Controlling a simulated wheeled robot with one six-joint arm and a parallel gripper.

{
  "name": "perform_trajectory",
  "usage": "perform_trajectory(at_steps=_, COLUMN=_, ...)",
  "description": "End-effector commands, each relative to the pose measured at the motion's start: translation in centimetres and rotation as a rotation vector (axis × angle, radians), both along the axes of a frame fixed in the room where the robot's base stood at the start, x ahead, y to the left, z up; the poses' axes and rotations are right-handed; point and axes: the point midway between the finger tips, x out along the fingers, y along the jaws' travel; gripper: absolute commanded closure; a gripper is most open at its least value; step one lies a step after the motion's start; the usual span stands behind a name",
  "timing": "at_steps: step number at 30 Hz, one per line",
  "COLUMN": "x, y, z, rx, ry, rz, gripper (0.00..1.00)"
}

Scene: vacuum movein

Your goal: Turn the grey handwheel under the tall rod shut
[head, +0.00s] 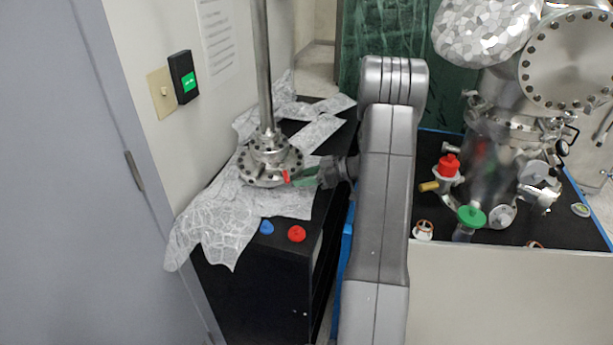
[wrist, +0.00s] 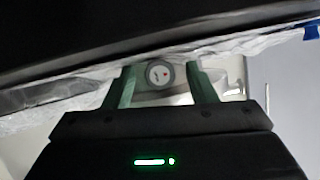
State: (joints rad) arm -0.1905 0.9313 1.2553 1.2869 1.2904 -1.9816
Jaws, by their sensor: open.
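The tall rod (head: 263,60) stands upright on a bolted metal flange (head: 252,172) on the black cabinet at the left. In the wrist view a round grey handwheel (wrist: 158,73) with a pale centre and a small red mark faces me. My gripper (head: 298,179) is at the right side of the flange, its green fingers pointing left. In the wrist view the gripper (wrist: 161,70) is open, with one finger on each side of the handwheel. I cannot tell whether the fingers touch it. In the head view I cannot make out the handwheel clearly; a small red piece shows by the fingertips.
Crumpled white wrap (head: 205,225) lies under the flange and over the cabinet (head: 265,290). A blue cap (head: 266,228) and a red cap (head: 297,234) lie near its front edge. A wall is close on the left. Vacuum equipment (head: 490,160) with red and green knobs stands right.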

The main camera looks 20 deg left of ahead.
Motion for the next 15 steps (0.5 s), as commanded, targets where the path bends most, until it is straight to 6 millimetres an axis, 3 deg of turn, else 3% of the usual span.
perform_trajectory(at_steps=3, x=0.01, y=-0.01, z=0.00, rx=0.000, ry=0.000, rz=0.000, gripper=0.49)
perform_trajectory(at_steps=10, x=0.00, y=-0.04, z=0.02, rx=0.000, ry=0.000, rz=0.000, gripper=0.94)
perform_trajectory(at_steps=15, x=0.04, y=-0.02, z=-0.18, rx=0.001, ry=0.021, rz=0.001, gripper=0.93)
